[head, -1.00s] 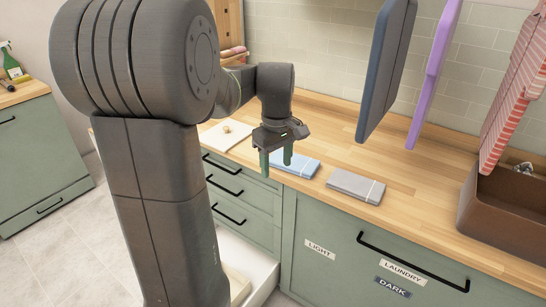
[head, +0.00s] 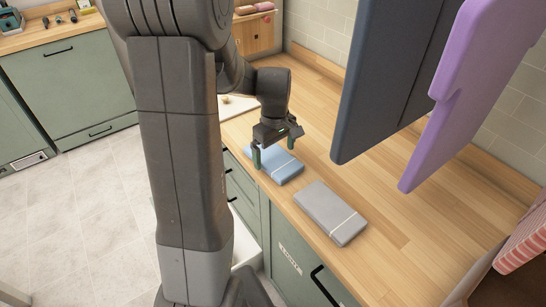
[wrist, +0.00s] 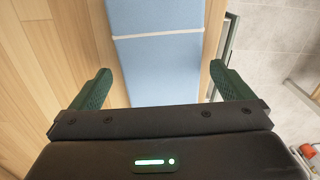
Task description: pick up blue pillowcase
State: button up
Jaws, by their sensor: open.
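The blue pillowcase (head: 283,170) lies folded flat on the wooden counter near its front edge, with a pale stripe across it. In the wrist view the blue pillowcase (wrist: 158,70) lies between and beyond the fingers, running away from me. My gripper (head: 275,153) is over it with the fingers pointing down, and part of the pillowcase is hidden behind them. In the wrist view my gripper (wrist: 160,88) is open, with one green finger on each side of the cloth and nothing held. I cannot tell whether the fingertips touch the counter.
A folded grey cloth (head: 330,213) lies to the right on the wooden counter (head: 400,200). A dark blue towel (head: 385,80) and a purple towel (head: 460,100) hang above the counter at right. A partly open drawer (head: 246,245) shows below the counter front.

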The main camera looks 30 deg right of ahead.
jog(key=shift+f, duration=0.75)
jog(key=c, duration=1)
jog(key=shift+o, duration=0.2)
